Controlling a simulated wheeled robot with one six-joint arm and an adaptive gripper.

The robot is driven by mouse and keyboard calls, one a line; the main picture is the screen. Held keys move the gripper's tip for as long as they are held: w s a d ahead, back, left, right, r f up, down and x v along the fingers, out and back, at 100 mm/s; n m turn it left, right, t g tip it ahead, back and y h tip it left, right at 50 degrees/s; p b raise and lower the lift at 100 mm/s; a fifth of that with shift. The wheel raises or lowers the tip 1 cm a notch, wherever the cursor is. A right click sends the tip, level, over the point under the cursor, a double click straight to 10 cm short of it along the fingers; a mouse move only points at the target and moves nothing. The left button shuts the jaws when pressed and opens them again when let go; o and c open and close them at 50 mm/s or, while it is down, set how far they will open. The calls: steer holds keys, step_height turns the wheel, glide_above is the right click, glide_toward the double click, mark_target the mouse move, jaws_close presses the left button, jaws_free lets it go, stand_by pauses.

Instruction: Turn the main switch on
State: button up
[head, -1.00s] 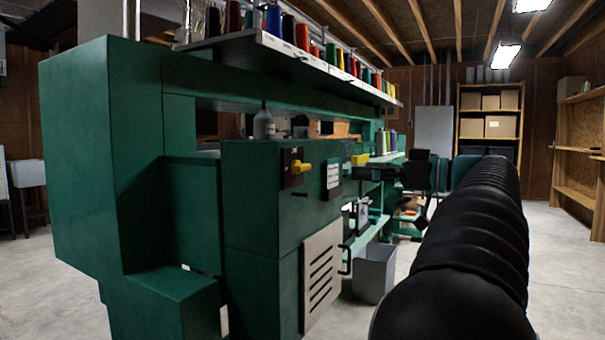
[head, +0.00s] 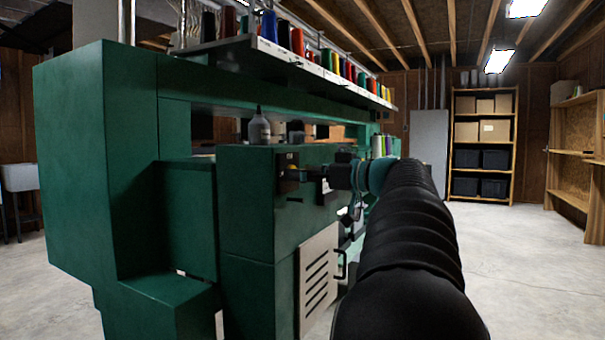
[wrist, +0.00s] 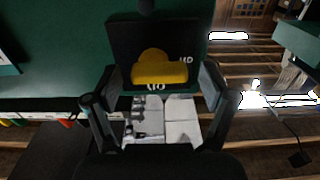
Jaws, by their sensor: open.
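The main switch is a yellow knob (wrist: 160,70) on a black plate (wrist: 130,45), fixed to the green machine cabinet. In the wrist view the knob lies ahead, with its long bar level across the picture. Light lettering shows beside and below it, too small to read surely. My gripper (wrist: 158,84) is open, with one finger on each side of the knob; I see no clear contact.
The green machine (head: 245,215) fills the left and middle. A shelf of thread spools (head: 270,52) overhangs above the switch. A grey bottle (head: 259,128) stands on the cabinet. A vented panel (head: 318,280) with a handle is below. Open concrete floor (head: 510,250) lies to the right.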

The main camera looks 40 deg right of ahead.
steer(key=c, duration=1.2)
steer(key=shift+o, duration=0.2)
steer(key=shift+w+d+r+m+p, duration=0.15)
steer(key=shift+m+p, duration=1)
steer(key=shift+m, duration=1.8)
steer(key=shift+s+d+r+m+p, duration=0.1)
steer(key=shift+m+p, duration=1.05)
steer(key=shift+m, duration=1.85)
steer(key=shift+w+d+r+m+p, duration=0.15)
steer(key=shift+m+p, duration=1)
steer(key=shift+m, duration=1.8)
steer(key=shift+f, duration=0.15)
